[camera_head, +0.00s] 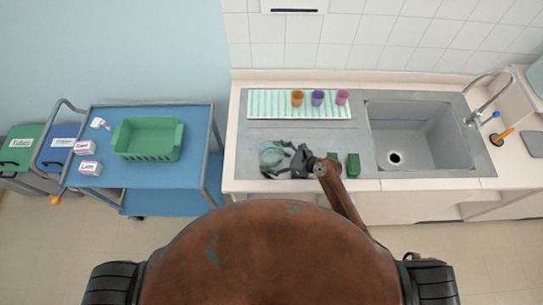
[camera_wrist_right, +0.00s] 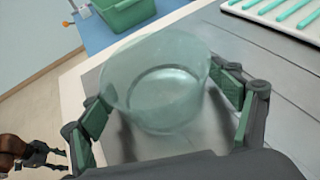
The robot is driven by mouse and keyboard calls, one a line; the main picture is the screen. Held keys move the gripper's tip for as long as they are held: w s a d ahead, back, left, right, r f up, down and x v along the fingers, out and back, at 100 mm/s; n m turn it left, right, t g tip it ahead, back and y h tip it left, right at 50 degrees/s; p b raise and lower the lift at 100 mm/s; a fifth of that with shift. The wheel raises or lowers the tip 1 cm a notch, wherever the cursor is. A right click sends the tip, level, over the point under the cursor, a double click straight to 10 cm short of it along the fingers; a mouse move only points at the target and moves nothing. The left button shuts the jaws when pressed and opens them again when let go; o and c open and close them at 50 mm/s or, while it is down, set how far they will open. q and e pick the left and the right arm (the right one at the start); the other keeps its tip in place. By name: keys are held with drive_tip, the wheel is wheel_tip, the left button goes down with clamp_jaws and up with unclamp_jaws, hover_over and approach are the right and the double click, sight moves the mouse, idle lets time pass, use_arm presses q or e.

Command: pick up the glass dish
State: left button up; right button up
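The glass dish (camera_head: 271,153) is clear, round and pale green. It sits on the left part of the steel counter, and it fills the middle of the right wrist view (camera_wrist_right: 155,88). My right gripper (camera_head: 283,160) reaches in from the right with its fingers spread around the dish. In the right wrist view the green-padded fingers (camera_wrist_right: 165,103) stand on either side of the dish, close to its wall; I cannot tell whether they touch it. My left gripper (camera_wrist_right: 45,157) shows small at the lower left of that view, its opening unclear.
Orange, purple and pink cups (camera_head: 317,98) stand on a striped rack (camera_head: 270,104) behind. Green blocks (camera_head: 353,165) lie right of my right gripper, before the sink (camera_head: 410,135).

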drive_tip(key=c, duration=1.2)
drive_tip(key=shift+o, duration=0.2)
drive_tip(key=shift+r, duration=0.1)
drive_tip(key=shift+r, duration=1.35)
drive_tip(key=s+d+r, duration=0.1)
drive_tip(key=r, duration=0.1)
drive_tip(key=s+d+r, duration=0.1)
drive_tip(key=r, duration=0.1)
drive_tip(key=s+d+r, duration=0.1)
drive_tip(key=r, duration=0.1)
drive_tip(key=shift+s, duration=0.3)
drive_tip(key=s+d+r, duration=0.4)
drive_tip(key=s+d, duration=0.2)
drive_tip(key=s, duration=0.1)
